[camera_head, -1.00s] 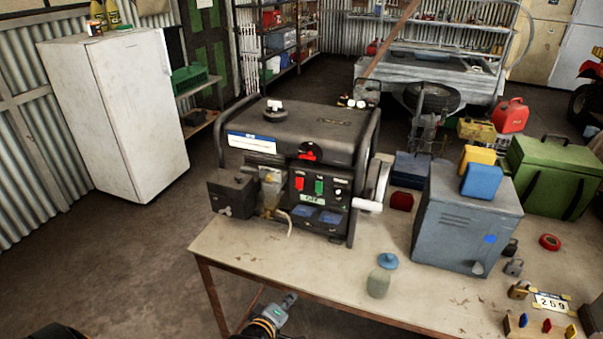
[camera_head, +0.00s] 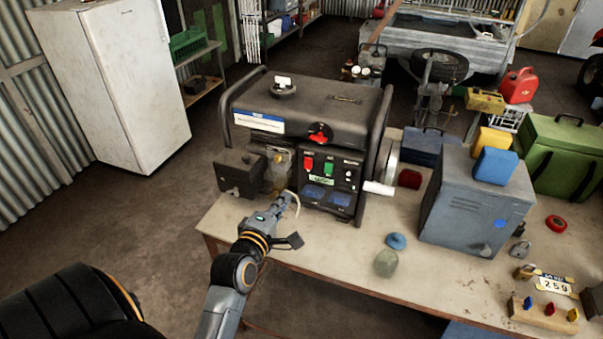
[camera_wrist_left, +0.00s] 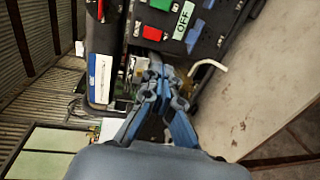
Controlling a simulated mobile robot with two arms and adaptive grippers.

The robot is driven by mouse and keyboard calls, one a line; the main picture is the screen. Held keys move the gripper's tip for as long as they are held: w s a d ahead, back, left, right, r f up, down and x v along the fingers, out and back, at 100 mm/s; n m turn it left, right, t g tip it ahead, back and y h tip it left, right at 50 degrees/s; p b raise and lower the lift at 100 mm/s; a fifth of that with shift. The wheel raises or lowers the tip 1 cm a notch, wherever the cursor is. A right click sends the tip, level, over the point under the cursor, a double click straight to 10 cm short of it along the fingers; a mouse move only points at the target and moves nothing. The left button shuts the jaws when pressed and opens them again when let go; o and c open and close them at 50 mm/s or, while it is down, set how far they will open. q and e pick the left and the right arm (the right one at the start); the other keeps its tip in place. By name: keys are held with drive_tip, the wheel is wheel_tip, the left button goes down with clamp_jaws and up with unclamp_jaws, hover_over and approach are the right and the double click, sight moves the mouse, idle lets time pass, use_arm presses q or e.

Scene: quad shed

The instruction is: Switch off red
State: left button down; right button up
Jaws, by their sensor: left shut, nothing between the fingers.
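A black generator (camera_head: 320,103) stands on the workbench. Its front panel has a red rocker switch (camera_head: 308,164), a green switch (camera_head: 328,167) to its right, and a red knob (camera_head: 320,134) above. The red switch also shows in the left wrist view (camera_wrist_left: 152,33), beside a label (camera_wrist_left: 184,20) reading OFF. My left gripper (camera_head: 284,202) is in front of the generator's lower front, below and left of the red switch. In the left wrist view its fingers (camera_wrist_left: 155,75) are shut and empty, pointing toward the panel, apart from the red switch. My right gripper is not in view.
A bent pale lever (camera_head: 293,199) sticks out close to my left gripper. A grey metal box (camera_head: 470,212), a glass jar (camera_head: 385,263) and a blue lid (camera_head: 396,241) stand to the right on the workbench (camera_head: 340,262). The bench front is mostly clear.

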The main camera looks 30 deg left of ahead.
sight(308, 164)
use_arm(q)
drive_tip(key=p+x, duration=0.3)
drive_tip(key=x, duration=0.9)
drive_tip(key=shift+w, duration=0.35)
drive_tip(key=shift+f, duration=0.1)
drive_tip(key=shift+w+t+b, duration=0.25)
drive_tip(key=shift+t+b, duration=0.05)
drive_tip(key=shift+b, duration=0.65)
drive_tip(key=shift+f, duration=0.1)
